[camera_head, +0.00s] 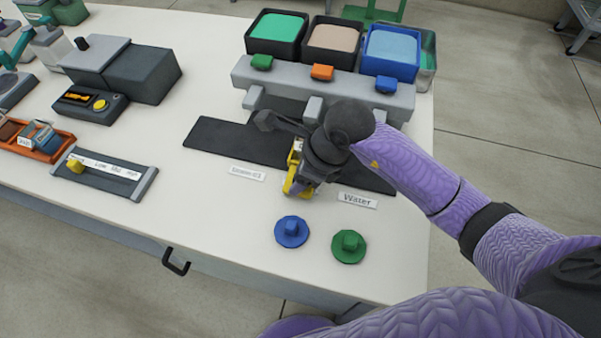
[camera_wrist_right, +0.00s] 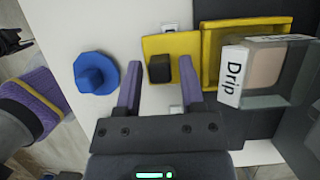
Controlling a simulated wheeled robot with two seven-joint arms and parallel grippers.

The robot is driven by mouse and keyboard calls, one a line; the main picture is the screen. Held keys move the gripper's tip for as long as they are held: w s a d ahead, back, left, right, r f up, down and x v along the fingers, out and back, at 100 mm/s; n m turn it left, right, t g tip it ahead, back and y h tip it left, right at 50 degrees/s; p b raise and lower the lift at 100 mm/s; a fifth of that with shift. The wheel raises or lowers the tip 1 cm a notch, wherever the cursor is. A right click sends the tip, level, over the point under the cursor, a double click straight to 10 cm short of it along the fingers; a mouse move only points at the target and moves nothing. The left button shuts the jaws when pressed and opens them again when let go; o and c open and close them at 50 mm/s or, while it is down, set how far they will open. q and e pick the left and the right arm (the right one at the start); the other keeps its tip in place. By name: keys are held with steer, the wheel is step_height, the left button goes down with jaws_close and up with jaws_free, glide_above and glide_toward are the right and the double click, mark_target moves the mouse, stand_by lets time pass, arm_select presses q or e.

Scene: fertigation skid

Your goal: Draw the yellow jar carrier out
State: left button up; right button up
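The yellow jar carrier (camera_head: 290,186) lies on the dark mat, mostly hidden behind my right gripper in the head view. In the right wrist view the carrier (camera_wrist_right: 206,60) shows a yellow frame and a flat yellow plate with a black knob (camera_wrist_right: 160,68). A clear jar (camera_wrist_right: 300,90) with beige contents and a "Drip" label is at the frame. My right gripper (camera_head: 300,187) is open at the carrier's near end. In the wrist view its purple fingers (camera_wrist_right: 160,63) appear either side of the knob, with gaps; contact is not visible.
A grey dispenser rack (camera_head: 320,80) with green, beige and blue bins stands behind. Blue (camera_head: 291,232) and green (camera_head: 348,247) knobbed discs lie in front. A "Water" label (camera_head: 358,200) is close by.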

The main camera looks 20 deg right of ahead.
jaws_close()
stand_by(1.2)
